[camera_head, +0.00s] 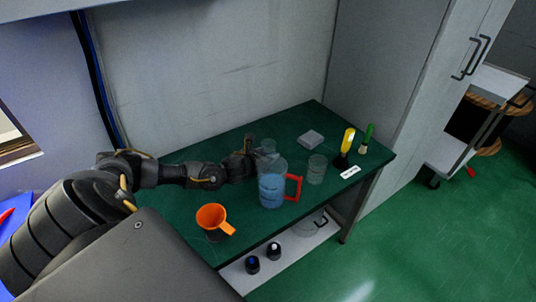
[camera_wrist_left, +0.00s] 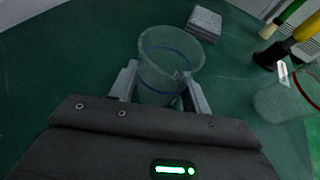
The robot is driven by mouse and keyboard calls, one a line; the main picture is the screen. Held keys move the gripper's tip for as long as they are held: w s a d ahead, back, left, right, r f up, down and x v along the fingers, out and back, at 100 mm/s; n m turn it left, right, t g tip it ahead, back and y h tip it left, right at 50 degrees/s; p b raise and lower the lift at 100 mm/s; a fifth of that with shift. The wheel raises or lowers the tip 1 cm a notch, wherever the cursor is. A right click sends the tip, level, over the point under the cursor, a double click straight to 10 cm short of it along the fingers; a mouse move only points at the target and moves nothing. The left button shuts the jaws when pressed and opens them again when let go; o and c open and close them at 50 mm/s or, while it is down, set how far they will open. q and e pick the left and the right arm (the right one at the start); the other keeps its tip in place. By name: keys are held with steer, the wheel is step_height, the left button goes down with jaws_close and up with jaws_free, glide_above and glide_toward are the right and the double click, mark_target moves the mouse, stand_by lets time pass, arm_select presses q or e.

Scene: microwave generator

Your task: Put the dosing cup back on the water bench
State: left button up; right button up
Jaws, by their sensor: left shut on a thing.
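The dosing cup, a small clear cup with a blue line, stands upright between the fingers of my left gripper (camera_wrist_left: 160,88) in the left wrist view (camera_wrist_left: 170,52). The fingers are shut on its sides. In the head view the cup (camera_head: 267,146) shows just behind the rim of the jug, at the end of my left gripper (camera_head: 250,160). It is over the green-topped bench (camera_head: 200,157); I cannot tell whether its base touches the top. My right gripper is not in view.
A clear jug (camera_head: 271,188) with blue water and a red handle stands in front of the cup. A clear beaker (camera_head: 317,169), grey block (camera_head: 311,139), yellow-handled tool (camera_head: 347,142) and green-handled tool (camera_head: 367,135) stand right.

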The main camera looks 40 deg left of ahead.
arm_select(q)
steer(key=o, duration=1)
steer(key=shift+f, duration=0.15)
steer(key=shift+o, duration=0.2)
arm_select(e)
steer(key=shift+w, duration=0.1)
arm_select(q)
steer(key=shift+r, duration=0.35)
steer(key=b+v, duration=0.1)
steer(key=v, duration=1)
steer(key=shift+s+f, duration=0.15)
steer(key=shift+s, duration=0.3)
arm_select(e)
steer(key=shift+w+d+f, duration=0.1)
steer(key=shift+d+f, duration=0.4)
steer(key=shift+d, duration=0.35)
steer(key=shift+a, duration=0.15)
